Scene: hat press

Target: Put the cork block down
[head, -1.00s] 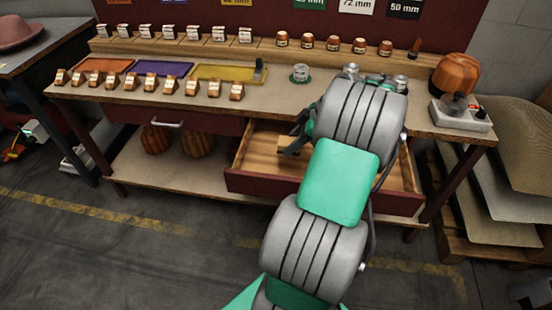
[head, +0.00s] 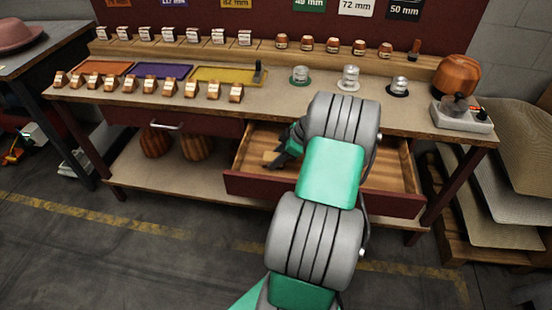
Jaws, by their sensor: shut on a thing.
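The open drawer (head: 240,187) under the bench top has a dark red front and a bare wooden inside. My gripper (head: 276,161) is low over the left part of the drawer, pointing down and left. It is shut on a small tan block, which looks like the cork block (head: 269,157), at its fingertips. I cannot tell whether the block touches the drawer floor. My arm hides the middle of the drawer and part of the gripper.
The bench top (head: 262,108) above holds orange, purple and yellow trays (head: 228,76), a row of small wooden blocks (head: 192,89), and metal pieces on coloured discs (head: 350,77). A wooden hat form (head: 455,77) stands at the right. The drawer's right part (head: 396,170) looks empty.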

